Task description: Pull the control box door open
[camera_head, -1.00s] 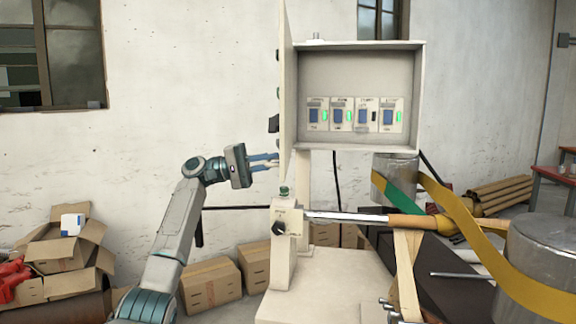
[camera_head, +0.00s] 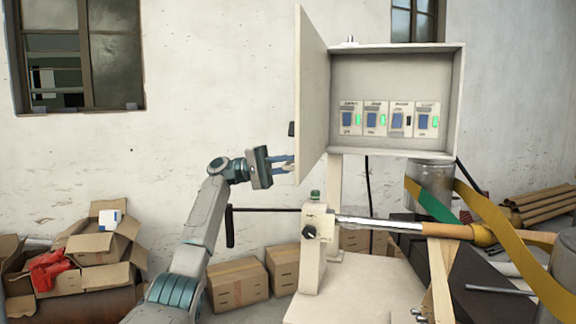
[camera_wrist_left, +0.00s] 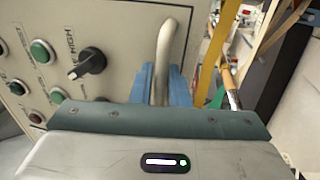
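The control box (camera_head: 458,100) is cream, with its front uncovered and blue switches inside. Its door (camera_head: 314,90) stands swung out at the box's left side, with the inner face showing in the head view. My left gripper (camera_head: 284,163) is at the door's lower outer edge. In the left wrist view, the bent metal door handle (camera_wrist_left: 165,45) lies between the blue fingers (camera_wrist_left: 161,88), which appear closed around it. The door's outer panel (camera_wrist_left: 60,20) shows coloured buttons and a black knob (camera_wrist_left: 88,64). My right gripper is not in view.
A cream pedestal (camera_head: 313,250) with a knob stands below the door. A metal shaft (camera_head: 380,224) runs right from it towards yellow belts (camera_head: 500,235) and a metal drum (camera_head: 432,185). Cardboard boxes (camera_head: 238,285) lie along the wall. Bare wall is left of the door.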

